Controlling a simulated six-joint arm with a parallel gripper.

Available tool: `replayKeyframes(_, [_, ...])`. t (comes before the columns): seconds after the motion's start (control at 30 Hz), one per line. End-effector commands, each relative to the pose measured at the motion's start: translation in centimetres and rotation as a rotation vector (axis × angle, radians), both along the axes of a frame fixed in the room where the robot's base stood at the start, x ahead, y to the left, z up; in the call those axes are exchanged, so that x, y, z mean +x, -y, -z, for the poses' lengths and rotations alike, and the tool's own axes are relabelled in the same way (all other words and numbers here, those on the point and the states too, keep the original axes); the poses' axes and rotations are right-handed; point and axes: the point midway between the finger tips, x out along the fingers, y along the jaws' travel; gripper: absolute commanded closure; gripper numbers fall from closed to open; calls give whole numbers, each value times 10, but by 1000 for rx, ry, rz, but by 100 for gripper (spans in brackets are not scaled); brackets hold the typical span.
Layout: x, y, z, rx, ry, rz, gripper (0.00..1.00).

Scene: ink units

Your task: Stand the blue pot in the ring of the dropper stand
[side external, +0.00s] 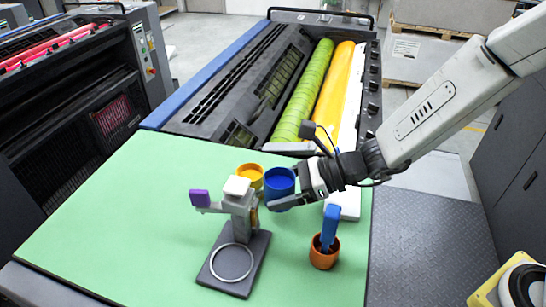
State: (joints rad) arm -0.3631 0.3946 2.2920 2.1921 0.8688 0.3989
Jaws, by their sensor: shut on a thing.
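The blue pot (280,190) is in my gripper (284,201), which is shut on it. It looks upright and above the green surface, behind and to the right of the dropper stand. The dropper stand (241,212) has a grey base, an upright post with a white top, and a purple end piece (200,198) reaching left. Its pale ring (215,267) lies on the front of the base and is empty. My gripper covers part of the blue pot's right side.
A yellow pot (248,184) stands close to the left of the blue pot. An orange pot (324,260) holding a blue-handled tool (330,225) stands at the right. The green table top (120,220) is clear at left and front. Press rollers (318,90) lie behind.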

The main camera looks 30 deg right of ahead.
Motion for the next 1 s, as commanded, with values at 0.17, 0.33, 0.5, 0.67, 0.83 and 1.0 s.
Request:
replayKeyframes(0.17, [1,0,2,3,3,0,100])
replayKeyframes(0.33, [1,0,4,4,2,0,100])
replayKeyframes(0.5, [0,0,16,4,0,1,100])
replayKeyframes(0.67, [1,0,30,4,0,1,100])
replayKeyframes(0.83, [1,0,40,2,2,1,100])
replayKeyframes(1.0, [1,0,41,3,5,1,100])
